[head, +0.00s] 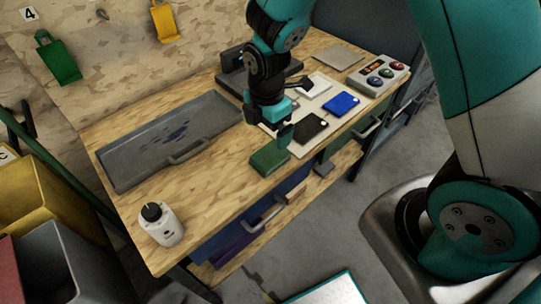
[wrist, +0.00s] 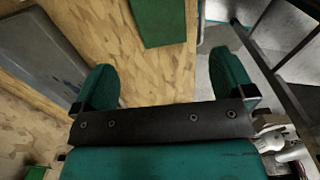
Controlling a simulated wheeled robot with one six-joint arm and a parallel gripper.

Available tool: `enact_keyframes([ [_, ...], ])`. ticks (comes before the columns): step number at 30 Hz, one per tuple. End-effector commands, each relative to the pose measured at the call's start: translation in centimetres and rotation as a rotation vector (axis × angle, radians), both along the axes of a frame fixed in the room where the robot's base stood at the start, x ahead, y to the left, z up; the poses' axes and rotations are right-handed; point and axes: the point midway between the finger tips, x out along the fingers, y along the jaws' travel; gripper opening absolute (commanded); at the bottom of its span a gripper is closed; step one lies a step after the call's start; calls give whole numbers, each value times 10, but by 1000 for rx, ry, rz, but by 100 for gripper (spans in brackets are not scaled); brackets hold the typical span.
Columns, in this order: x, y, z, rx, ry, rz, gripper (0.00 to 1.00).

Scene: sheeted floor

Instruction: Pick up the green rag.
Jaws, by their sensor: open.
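The green rag (head: 269,158) is a folded dark green block lying on the wooden workbench near its front edge. In the wrist view the rag (wrist: 160,22) shows at the top, beyond the fingertips and cut off by the picture edge. My gripper (head: 284,133) is above the bench, just above and slightly right of the rag in the head view. In the wrist view my gripper (wrist: 165,76) has its two teal fingers wide apart with only bare wood between them. I cannot tell the exact height over the rag.
A grey tray (head: 120,168) with dark blue marks lies left on the workbench (head: 215,205). A white bottle (head: 161,225) with a black cap stands at the near corner. Black and blue cards (head: 341,104) and a button box (head: 378,77) lie to the right. Bare wood surrounds the rag's left side.

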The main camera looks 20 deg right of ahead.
Motion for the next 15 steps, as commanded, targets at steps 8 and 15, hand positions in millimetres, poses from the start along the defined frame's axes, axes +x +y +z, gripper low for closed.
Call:
enact_keyframes([
  [8,-1,0,-48,0,2,-1,100],
  [15,-1,-3,-65,0,3,-2,100],
])
